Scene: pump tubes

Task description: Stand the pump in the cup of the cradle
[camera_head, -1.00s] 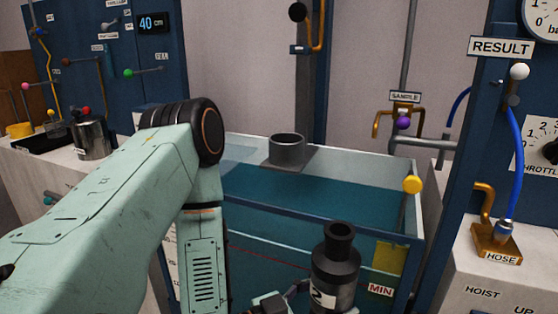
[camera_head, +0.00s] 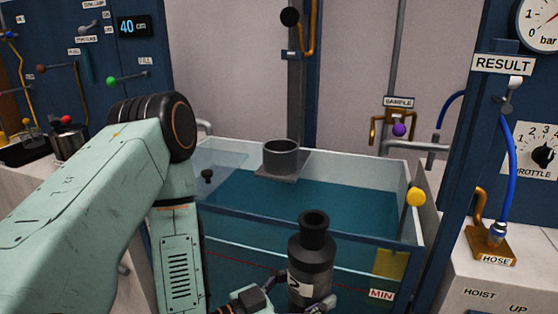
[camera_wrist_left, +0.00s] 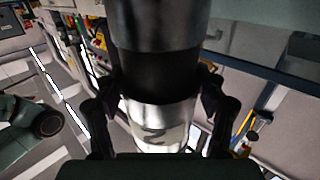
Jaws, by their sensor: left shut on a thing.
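The pump (camera_head: 311,255) is a dark cylinder with a narrower neck and a white label marked 2. It stands upright in front of the water tank, near the bottom of the head view. My left gripper (camera_head: 290,305) is shut on the pump. In the left wrist view the pump (camera_wrist_left: 160,75) fills the middle, with a finger of my left gripper (camera_wrist_left: 160,105) on each side. The cradle's grey cup (camera_head: 281,157) sits open on a flat plate over the tank's far part, beyond the pump. The cup looks empty, but its bottom is hidden. My right gripper is out of view.
The tank's front rim (camera_head: 330,231) lies between the pump and the cup. A yellow ball (camera_head: 416,197) is at the tank's right edge. A dark vertical post (camera_head: 304,75) rises behind the cup. The hose block (camera_head: 490,244) stands at the right.

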